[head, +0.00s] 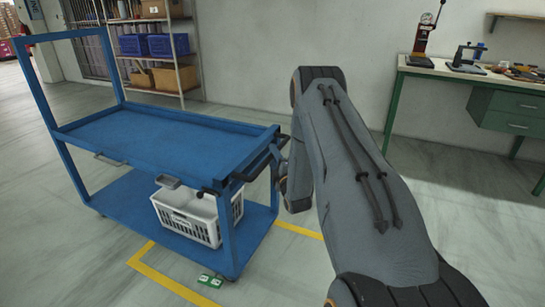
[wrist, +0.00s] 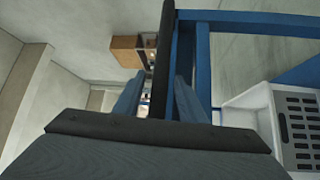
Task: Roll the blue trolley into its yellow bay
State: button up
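The blue trolley (head: 170,140) stands upright at the left in the head view, with two decks and a tall frame at its far left end. Its black handle bar (wrist: 163,50) is at its right end. Yellow floor lines (head: 165,277) mark the bay; the trolley's right end stands over the marked area and its left end reaches outside it. The trolley hides part of the lines. My gripper (wrist: 160,80) is at the handle, fingers apart on either side of the bar, with gaps visible. In the head view my arm partly hides it.
A white crate (head: 187,220) sits on the trolley's lower deck. A shelf with blue bins (head: 168,44) stands behind. A green workbench (head: 465,75) with tools is at the right. Floor left of the trolley is clear.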

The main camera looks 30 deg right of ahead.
jog(key=shift+w, duration=0.1)
grip_shut()
